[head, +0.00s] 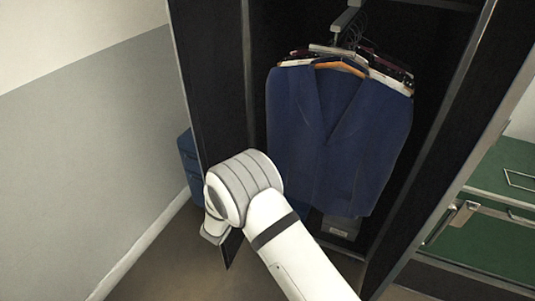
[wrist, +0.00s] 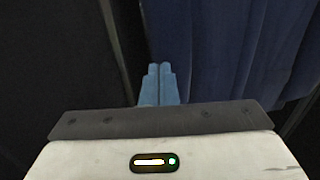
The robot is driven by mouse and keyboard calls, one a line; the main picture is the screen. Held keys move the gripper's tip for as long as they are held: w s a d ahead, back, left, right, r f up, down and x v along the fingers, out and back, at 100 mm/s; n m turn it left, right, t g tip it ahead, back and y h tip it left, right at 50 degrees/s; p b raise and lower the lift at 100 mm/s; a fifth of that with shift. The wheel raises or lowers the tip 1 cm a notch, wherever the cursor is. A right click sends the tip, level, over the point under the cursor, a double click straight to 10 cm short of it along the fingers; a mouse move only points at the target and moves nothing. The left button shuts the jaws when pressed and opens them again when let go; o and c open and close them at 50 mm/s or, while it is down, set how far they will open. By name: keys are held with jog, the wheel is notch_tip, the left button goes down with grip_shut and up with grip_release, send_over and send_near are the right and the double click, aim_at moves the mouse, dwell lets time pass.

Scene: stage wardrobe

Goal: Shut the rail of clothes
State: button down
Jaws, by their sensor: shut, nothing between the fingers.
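The rail (head: 347,18) is a grey metal bar at the top of a tall, dark wardrobe. Several hangers with clothes hang from it, bunched together. A navy blue jacket (head: 345,135) on a wooden hanger faces me at the front. In the wrist view, blue cloth (wrist: 225,45) hangs in folds just beyond and to the right of my gripper (wrist: 160,70). Its pale blue fingers are together with nothing between them; I cannot tell whether they touch the cloth. In the head view my arm reaches to the jacket's lower left, and the fingers are hidden.
A dark upright panel (head: 208,80) stands left of the clothes, close to my arm. A blue cabinet (head: 187,160) is partly hidden behind it. A green drawer unit (head: 495,240) stands at the right. A grey box (head: 340,227) sits below the jacket. Bare floor lies at lower left.

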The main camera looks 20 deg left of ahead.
aim_at(271, 150)
jog(key=w, duration=1.2)
jog(key=shift+w+d, duration=0.3)
jog(key=shift+w, duration=0.6)
